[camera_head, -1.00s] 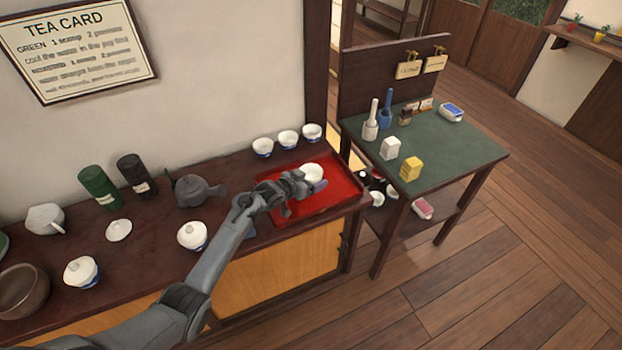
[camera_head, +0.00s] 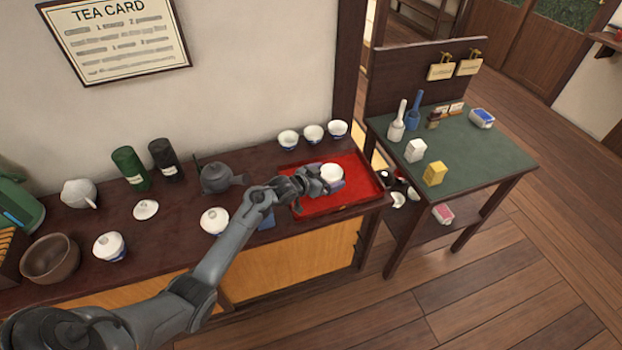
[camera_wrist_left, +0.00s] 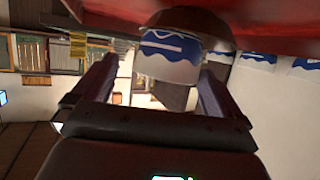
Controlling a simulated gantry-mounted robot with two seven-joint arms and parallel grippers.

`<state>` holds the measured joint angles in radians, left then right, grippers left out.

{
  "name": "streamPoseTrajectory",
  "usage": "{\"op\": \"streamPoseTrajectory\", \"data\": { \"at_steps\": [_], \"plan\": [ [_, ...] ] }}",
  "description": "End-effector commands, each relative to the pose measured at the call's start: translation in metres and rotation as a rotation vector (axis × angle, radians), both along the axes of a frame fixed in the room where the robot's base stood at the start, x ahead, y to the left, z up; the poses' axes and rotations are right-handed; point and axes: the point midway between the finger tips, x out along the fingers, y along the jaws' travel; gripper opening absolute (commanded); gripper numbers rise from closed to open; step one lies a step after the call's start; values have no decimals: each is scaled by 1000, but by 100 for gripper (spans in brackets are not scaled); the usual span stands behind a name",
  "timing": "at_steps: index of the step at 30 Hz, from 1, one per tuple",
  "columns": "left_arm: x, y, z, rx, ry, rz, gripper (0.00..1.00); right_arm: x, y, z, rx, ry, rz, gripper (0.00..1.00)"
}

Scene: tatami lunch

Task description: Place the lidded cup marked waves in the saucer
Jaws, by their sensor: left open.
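The white lidded cup marked waves (camera_head: 331,173) is on the red tray (camera_head: 356,201) in the head view. In the left wrist view, which is upside down, the cup (camera_wrist_left: 172,48) shows a blue wave band. The brown saucer (camera_wrist_left: 212,28) shows at the cup's base, and the cup appears to stand in it. In the head view the saucer is hidden by the cup and gripper. My left gripper (camera_head: 322,184) is open at the cup, with one finger on each side in the left wrist view (camera_wrist_left: 160,82). My right gripper is not in view.
Two other lidded cups (camera_head: 214,221) (camera_head: 109,246) stand along the counter, with a loose lid (camera_head: 146,210). A dark teapot (camera_head: 217,178) and several white cups (camera_head: 313,134) stand behind. A green-topped table (camera_head: 470,150) adjoins on the right.

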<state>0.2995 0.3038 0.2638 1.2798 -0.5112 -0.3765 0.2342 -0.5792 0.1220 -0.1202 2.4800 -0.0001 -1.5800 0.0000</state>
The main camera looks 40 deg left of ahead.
Motion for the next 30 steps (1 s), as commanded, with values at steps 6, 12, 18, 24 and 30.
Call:
{"op": "streamPoseTrajectory", "data": {
  "at_steps": [6, 12, 18, 24, 30],
  "plan": [
    [-40, 4, 18, 2, 1, 0, 100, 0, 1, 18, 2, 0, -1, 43],
    [-65, 6, 28, 1, 1, 0, 100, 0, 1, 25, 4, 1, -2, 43],
    [-87, -5, 23, 30, 40, 0, 100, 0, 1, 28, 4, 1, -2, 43],
    [-150, -63, -9, 152, 241, 9, 100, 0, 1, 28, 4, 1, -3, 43],
    [-260, -138, -20, 214, 527, 3, 100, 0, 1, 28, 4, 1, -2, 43]
  ]
}}
